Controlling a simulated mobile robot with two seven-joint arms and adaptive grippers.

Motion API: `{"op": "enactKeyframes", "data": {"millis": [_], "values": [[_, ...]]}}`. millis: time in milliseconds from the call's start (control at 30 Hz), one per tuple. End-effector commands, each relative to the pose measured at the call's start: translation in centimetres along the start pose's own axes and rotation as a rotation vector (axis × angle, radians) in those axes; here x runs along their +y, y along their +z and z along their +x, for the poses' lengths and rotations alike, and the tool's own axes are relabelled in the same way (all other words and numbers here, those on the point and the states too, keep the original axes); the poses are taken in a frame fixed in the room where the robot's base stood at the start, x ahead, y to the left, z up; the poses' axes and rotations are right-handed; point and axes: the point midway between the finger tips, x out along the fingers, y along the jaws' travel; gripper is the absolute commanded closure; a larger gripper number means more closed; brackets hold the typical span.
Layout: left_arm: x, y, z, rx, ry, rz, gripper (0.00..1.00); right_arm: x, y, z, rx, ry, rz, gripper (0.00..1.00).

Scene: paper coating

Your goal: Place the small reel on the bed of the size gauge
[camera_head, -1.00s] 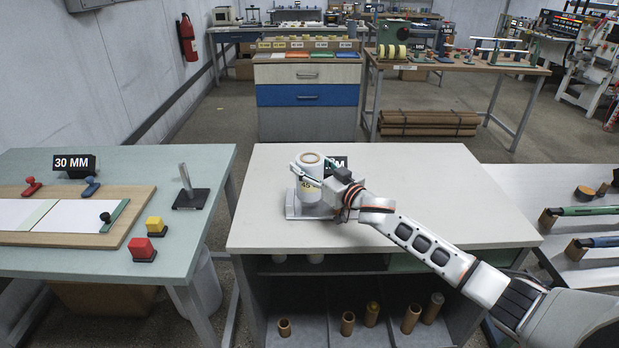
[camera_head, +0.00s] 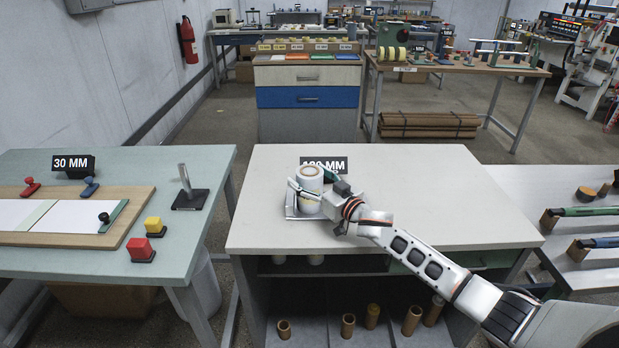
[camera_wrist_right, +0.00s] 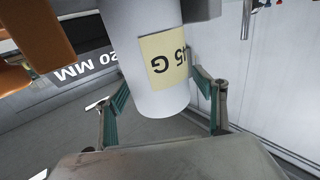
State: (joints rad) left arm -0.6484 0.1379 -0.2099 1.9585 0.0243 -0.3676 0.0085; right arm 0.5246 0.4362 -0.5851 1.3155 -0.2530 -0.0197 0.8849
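The small reel (camera_head: 309,182) is a white upright roll with a brown core and a pale label. It stands at or just over the grey metal bed of the size gauge (camera_head: 291,209) on the middle table; whether its base touches is hidden. My right gripper (camera_head: 312,190) reaches in from the right with one finger on each side of the reel. In the right wrist view, the reel (camera_wrist_right: 150,45) sits between the green finger pads (camera_wrist_right: 160,95), which appear to bear on it. My left gripper is out of view.
A black 120 MM sign (camera_head: 338,161) stands right behind the reel. The middle table's right part (camera_head: 440,200) is clear. The left table (camera_head: 195,240) carries a board, stamps and colored blocks. Several brown cores (camera_head: 348,325) stand on the shelf below.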

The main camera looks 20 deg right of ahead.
Motion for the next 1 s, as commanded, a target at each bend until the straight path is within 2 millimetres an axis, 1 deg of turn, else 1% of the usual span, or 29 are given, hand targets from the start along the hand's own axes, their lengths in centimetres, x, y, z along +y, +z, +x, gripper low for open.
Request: {"op": "enactKeyframes", "data": {"millis": [167, 267, 367, 467, 700, 800, 900, 1000], "values": [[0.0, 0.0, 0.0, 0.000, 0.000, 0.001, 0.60, 0.0, -0.1, 0.0, 0.000, 0.000, -0.001, 0.30], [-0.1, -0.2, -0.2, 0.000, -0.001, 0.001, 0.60, 0.0, -0.6, 0.0, 0.001, 0.000, -0.002, 0.30], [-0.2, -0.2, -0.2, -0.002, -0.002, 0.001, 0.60, 0.1, -0.5, -1.0, -0.001, 0.001, -0.001, 0.30], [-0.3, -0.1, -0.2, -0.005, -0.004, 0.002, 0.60, 0.1, -0.5, -2.7, -0.001, 0.000, 0.000, 0.30], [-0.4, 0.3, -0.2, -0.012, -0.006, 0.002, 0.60, 0.0, -0.3, -7.7, -0.002, 0.000, 0.000, 0.30], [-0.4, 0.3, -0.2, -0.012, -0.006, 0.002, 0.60, 0.0, -0.4, -9.4, -0.002, 0.000, 0.000, 0.30], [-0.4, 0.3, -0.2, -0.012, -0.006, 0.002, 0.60, 0.0, -0.4, -10.7, -0.002, 0.001, -0.001, 0.30], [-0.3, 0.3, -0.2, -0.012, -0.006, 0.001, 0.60, 0.0, -0.4, -11.5, -0.001, 0.001, -0.001, 0.30]]}}
